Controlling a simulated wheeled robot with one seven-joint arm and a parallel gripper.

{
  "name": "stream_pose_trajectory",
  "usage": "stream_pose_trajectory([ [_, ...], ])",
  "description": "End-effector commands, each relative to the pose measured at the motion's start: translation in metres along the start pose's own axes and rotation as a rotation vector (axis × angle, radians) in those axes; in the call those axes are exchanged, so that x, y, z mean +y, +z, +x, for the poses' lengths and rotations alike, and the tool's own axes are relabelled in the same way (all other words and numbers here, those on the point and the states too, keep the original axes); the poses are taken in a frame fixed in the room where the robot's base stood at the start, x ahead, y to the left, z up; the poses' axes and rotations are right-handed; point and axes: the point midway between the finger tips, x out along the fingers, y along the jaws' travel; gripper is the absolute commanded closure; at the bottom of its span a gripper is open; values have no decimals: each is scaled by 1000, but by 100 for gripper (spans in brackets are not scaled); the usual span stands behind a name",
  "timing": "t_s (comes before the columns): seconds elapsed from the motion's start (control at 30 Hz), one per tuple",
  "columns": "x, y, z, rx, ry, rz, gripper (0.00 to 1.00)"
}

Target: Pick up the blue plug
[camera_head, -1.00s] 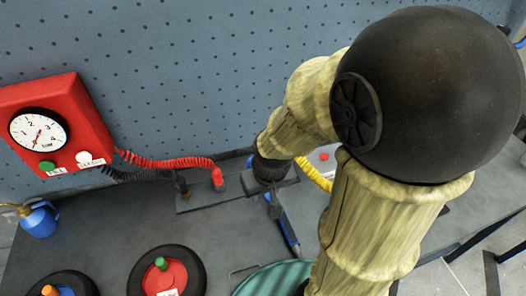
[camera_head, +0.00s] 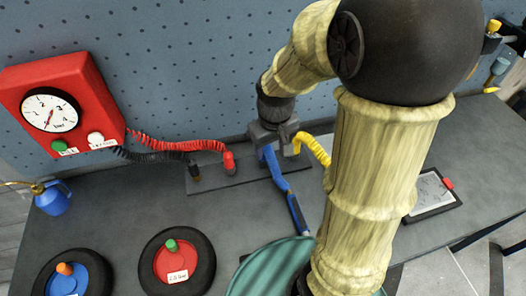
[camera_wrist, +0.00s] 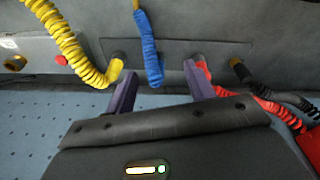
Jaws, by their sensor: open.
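The yellow cord (camera_head: 316,151) is close to the right of my gripper in the head view. The red plug (camera_head: 229,163) and black plug (camera_head: 195,172) stand to its left. A red gauge box (camera_head: 92,80) is on the pegboard. Two wheels (camera_head: 203,246) lie in front.

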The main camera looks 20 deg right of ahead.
Motion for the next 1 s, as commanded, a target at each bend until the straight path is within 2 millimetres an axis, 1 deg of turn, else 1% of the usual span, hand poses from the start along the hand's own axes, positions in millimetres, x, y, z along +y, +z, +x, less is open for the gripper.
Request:
stream_pose_trajectory([
  [0.03,4,-19,-4,-18,-6,-58,46],
  [0.1,8,-41,-9,-49,-18,-151,46],
  [0.2,15,-68,-15,-85,-39,-270,46],
  [0.3,21,-87,-21,-109,-57,-355,46],
  [0.37,23,-94,-23,-117,-66,-388,46],
  [0.47,25,-98,-24,-125,-72,-416,46],
  [0.77,25,-98,-24,-126,-72,-417,46],
  [0.87,25,-98,-19,-127,-72,-417,46],
  [0.97,24,-95,-7,-129,-73,-418,46],
  [1.0,24,-94,0,-130,-75,-417,46],
])
